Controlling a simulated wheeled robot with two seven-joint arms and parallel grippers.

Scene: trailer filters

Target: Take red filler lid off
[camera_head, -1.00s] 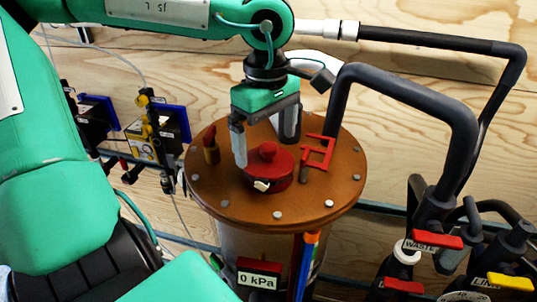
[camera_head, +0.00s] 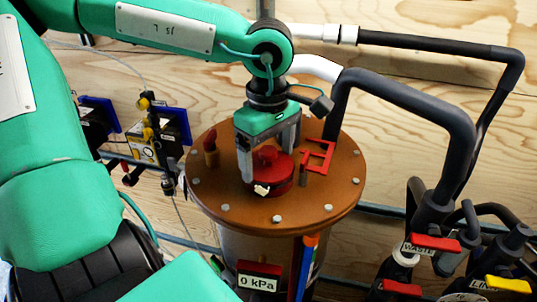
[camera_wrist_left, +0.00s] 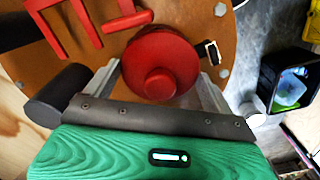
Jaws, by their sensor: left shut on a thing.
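The red filler lid (camera_head: 269,172) is a round disc with a raised knob, seated on top of the brown round tank cover (camera_head: 230,205). It also shows in the left wrist view (camera_wrist_left: 160,60) between the fingers. My left gripper (camera_head: 267,172) points down over the lid, with one finger on each side, and is shut on it. In the left wrist view the two fingers (camera_wrist_left: 158,80) flank the lid. A small pale tag (camera_head: 262,190) is at the lid's front edge. My right gripper is not in view.
A red bracket (camera_head: 318,157) stands on the cover just right of the lid, and a small brown and red fitting (camera_head: 210,150) stands left. A thick dark hose (camera_head: 420,95) arches at the right. A 0 kPa sign (camera_head: 258,280) is in front.

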